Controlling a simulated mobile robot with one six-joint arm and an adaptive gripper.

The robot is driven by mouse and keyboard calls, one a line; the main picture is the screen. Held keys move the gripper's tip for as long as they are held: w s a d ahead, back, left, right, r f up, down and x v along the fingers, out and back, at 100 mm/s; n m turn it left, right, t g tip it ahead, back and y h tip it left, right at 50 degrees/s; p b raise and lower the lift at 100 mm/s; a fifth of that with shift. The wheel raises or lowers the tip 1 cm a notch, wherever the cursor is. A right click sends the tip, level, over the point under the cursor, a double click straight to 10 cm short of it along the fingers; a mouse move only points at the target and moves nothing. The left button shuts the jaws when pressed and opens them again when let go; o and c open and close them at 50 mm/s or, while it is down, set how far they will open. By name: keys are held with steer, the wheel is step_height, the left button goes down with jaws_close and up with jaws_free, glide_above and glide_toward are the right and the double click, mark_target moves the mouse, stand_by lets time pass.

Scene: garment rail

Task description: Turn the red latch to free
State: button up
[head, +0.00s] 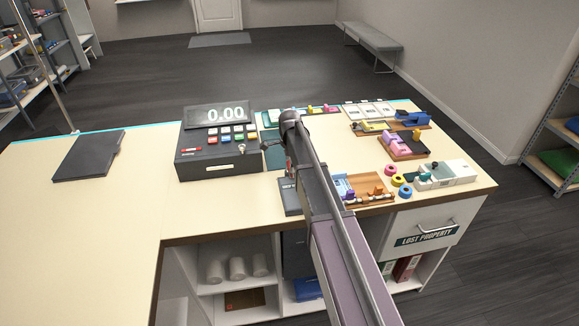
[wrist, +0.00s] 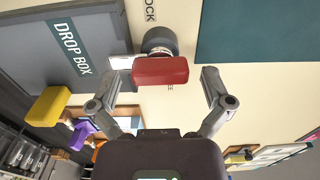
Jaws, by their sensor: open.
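In the wrist view the red latch (wrist: 160,70) is a short red bar on a round dark grey knob, mounted on a cream surface. It lies crosswise in the picture. The printed word LOCK (wrist: 150,10) shows beyond the knob; another label below the bar is mostly hidden by it. My gripper (wrist: 162,74) is open, with one finger on each side of the bar and a visible gap at both ends. I cannot tell its height over the latch. In the head view I cannot make out the latch; my arm crosses that part of the counter.
A grey box face marked DROP BOX (wrist: 84,48) and a yellow block (wrist: 48,106) lie left of the latch. A dark teal panel (wrist: 255,30) lies right. In the head view a cash register (head: 217,160) stands left of my arm, and trays of coloured items (head: 403,147) crowd the right.

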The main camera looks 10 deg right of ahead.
steer(key=shift+c, duration=0.2)
steer(key=c, duration=1)
steer(key=shift+n, duration=0.4)
steer(key=n, duration=0.7)
steer(key=shift+n, duration=0.4)
steer(key=n, duration=0.4)
steer(key=shift+n, duration=0.3)
steer(key=n, duration=0.4)
steer(key=shift+n, duration=0.4)
